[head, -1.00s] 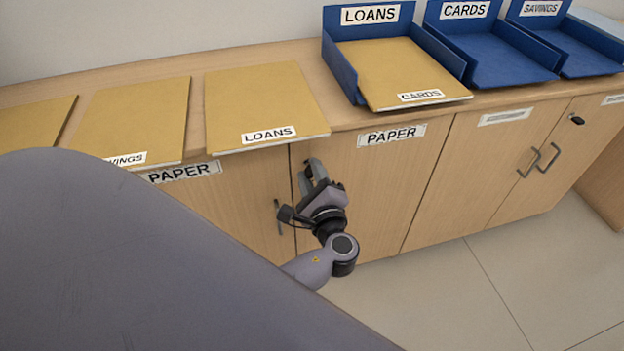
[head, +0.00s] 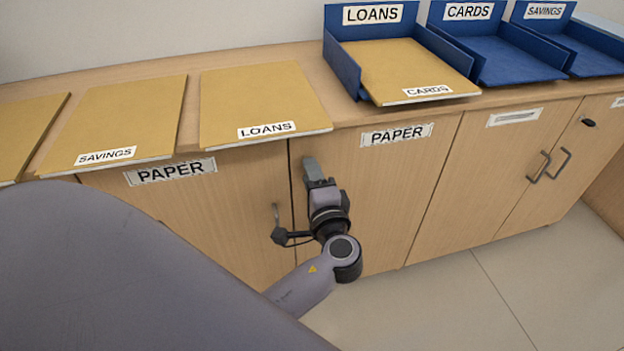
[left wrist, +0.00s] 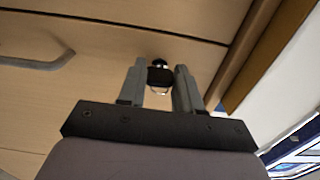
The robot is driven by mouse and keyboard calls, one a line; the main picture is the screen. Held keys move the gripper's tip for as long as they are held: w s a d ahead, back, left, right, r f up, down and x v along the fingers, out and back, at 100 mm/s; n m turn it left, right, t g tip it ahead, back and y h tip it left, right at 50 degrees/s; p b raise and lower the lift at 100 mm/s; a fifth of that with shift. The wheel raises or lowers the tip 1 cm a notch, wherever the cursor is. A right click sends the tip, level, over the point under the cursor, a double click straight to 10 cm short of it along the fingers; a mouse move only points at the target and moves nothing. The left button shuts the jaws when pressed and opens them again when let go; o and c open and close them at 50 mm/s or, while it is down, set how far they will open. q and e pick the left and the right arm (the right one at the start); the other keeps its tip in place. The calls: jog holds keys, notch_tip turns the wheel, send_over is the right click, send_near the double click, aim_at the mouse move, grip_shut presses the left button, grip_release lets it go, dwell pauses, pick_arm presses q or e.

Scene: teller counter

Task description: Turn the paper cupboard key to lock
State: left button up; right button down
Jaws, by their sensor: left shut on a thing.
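The paper cupboard is the pale wood front with two doors, the left door (head: 235,220) and the right door (head: 385,200), each bearing a PAPER label. My left gripper (head: 314,168) is at the upper left of the right door, close to the seam between the doors. In the left wrist view, its two fingers (left wrist: 160,72) stand either side of the small dark key (left wrist: 159,77) at the door face, shut on it. In the head view the gripper hides the key, and I cannot tell the lock's state. My right gripper is not in view.
A bar handle (head: 276,214) is on the left door, just left of my gripper; a handle (left wrist: 38,60) shows in the left wrist view. Folders and blue trays (head: 343,72) line the counter (head: 345,112) above. Another cupboard (head: 510,180) stands right, with clear floor (head: 440,300) in front.

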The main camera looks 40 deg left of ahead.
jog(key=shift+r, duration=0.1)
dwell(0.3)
pick_arm(q)
jog(key=o, duration=1)
jog(key=shift+o, duration=0.2)
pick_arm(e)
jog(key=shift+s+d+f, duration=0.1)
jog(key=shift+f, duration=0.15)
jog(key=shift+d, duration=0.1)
